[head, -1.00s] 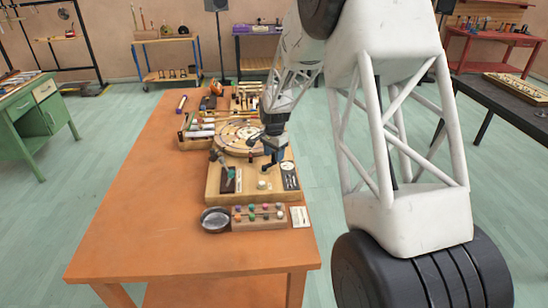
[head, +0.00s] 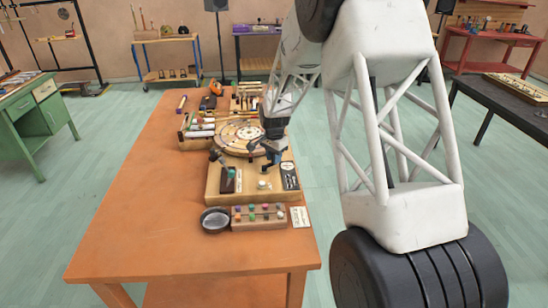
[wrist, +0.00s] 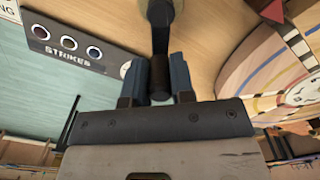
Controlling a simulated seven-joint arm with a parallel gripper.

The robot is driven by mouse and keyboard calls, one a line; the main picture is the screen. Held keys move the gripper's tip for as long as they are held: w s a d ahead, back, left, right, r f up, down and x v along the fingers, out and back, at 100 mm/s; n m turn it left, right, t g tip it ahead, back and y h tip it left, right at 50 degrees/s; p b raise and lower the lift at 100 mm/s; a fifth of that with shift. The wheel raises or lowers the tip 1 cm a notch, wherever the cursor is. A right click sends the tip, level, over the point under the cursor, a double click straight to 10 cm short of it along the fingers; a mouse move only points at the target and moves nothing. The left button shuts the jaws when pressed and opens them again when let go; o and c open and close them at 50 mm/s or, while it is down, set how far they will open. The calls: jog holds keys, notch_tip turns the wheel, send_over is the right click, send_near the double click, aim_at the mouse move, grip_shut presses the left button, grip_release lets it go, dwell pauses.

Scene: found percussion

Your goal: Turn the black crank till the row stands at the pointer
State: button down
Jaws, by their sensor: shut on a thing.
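My gripper (wrist: 158,82) is shut on the black crank (wrist: 160,72), with its upright dark knob between the two blue-grey fingers. In the head view my gripper (head: 270,158) is over the right side of the wooden base (head: 225,190), beside the round disc (head: 238,126). The disc (wrist: 275,75) with coloured rings and a striped row also shows at the right of the wrist view. A red triangular pointer (wrist: 272,11) is at the disc's far edge, apart from the striped row as far as I can see. My arm hides part of the disc in the head view.
A dark panel marked STRIKES (wrist: 68,42) with several round lights lies left of the crank. A black pan (head: 215,219) and a block with coloured pegs (head: 258,216) stand in front of the base. The orange table's (head: 170,250) front is clear.

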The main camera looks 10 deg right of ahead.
jog(key=shift+w+n, duration=0.1)
jog(key=shift+n, duration=0.2)
jog(key=n, duration=0.2)
jog(key=w+a+n, duration=0.1)
jog(key=n, duration=0.1)
jog(key=shift+w+a+n, duration=0.15)
jog(key=shift+w+n, duration=0.05)
jog(key=shift+n, duration=0.2)
jog(key=n, duration=0.1)
jog(key=a+n, duration=0.1)
jog(key=n, duration=0.2)
jog(key=shift+w+a, duration=0.3)
jog(key=shift+a+n, duration=0.4)
jog(key=shift+n, duration=0.8)
jog(key=c, duration=1)
grip_release()
jog(key=shift+o, duration=0.2)
jog(key=shift+r, duration=0.1)
notch_tip(320, 180, up, 8)
jog(key=shift+f, duration=0.2)
